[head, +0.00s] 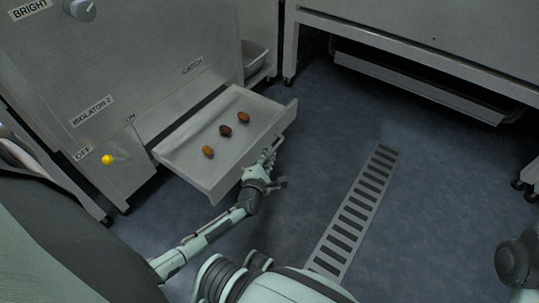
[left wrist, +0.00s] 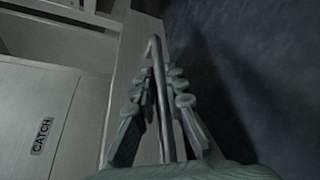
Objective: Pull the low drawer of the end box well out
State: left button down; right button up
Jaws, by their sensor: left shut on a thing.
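The end box (head: 130,60) stands at the upper left, a grey metal cabinet with labels such as CATCH, ISOLATOR 2, ON and OFF. Its low drawer (head: 185,150) stands well out from the front, and several brown dates (head: 225,130) lie on its floor. My left gripper (head: 268,158) is at the drawer's outer front. In the left wrist view its fingers (left wrist: 162,88) are shut around the bar handle (left wrist: 160,110), which runs between them. The drawer front (left wrist: 125,75) shows beside the handle. My right gripper does not show.
A yellow knob (head: 107,159) sits by the OFF label. A steel table (head: 430,45) with a low shelf stands at the back right. A floor drain grate (head: 355,210) runs through the blue floor, which is clear right of the drawer.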

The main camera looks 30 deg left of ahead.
pick_arm(q)
jog(key=c, duration=1.6)
grip_release()
jog(key=shift+o, duration=0.2)
